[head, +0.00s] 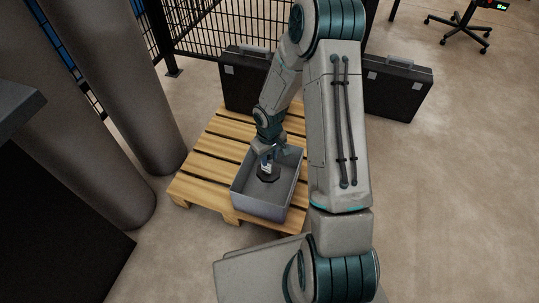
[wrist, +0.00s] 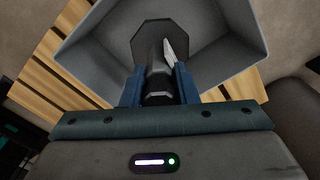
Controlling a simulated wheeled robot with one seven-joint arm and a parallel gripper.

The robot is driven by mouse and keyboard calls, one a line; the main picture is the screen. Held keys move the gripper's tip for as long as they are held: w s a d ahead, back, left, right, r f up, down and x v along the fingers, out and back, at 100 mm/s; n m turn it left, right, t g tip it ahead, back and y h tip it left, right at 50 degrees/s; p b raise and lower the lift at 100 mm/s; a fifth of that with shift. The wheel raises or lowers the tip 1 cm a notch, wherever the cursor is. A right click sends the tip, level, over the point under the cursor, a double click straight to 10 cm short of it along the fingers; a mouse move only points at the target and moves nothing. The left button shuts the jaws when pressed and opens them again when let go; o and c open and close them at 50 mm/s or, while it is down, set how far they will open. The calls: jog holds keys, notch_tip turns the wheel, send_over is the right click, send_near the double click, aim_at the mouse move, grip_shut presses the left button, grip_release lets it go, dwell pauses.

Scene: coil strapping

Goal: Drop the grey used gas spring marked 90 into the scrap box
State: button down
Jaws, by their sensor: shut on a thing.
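The grey scrap box (head: 258,202) stands on the wooden pallet, open at the top. My gripper (head: 268,159) reaches down over the box from above. In the wrist view its two blue fingers (wrist: 158,88) are shut on a dark grey gas spring (wrist: 156,60), a cylinder with a wide eight-sided end. That end (head: 268,178) also shows within the box outline in the head view. A white label sits on its side; no marking can be read. The box walls (wrist: 87,45) surround the spring's far end in the wrist view. I cannot tell whether it touches the floor of the box.
The pallet (head: 203,167) has bare slats left of the box. Two black cases (head: 398,90) (head: 243,82) stand behind it, partly hidden by my arm. Thick grey columns (head: 128,80) stand at the left, with a mesh fence (head: 225,27) behind. Open floor lies to the right.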

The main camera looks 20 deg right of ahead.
aim_at(269, 174)
jog(key=shift+f+b, duration=2.2)
jog(key=shift+f, duration=1.05)
jog(key=shift+f, duration=0.3)
jog(key=shift+f+b, duration=0.75)
jog(key=shift+f, duration=0.2)
jog(key=shift+f, duration=0.4)
jog(key=shift+f, duration=0.35)
jog(key=shift+f, duration=0.45)
jog(key=c, duration=1.1)
grip_release()
jog(key=shift+o, duration=0.2)
jog(key=shift+r, duration=0.1)
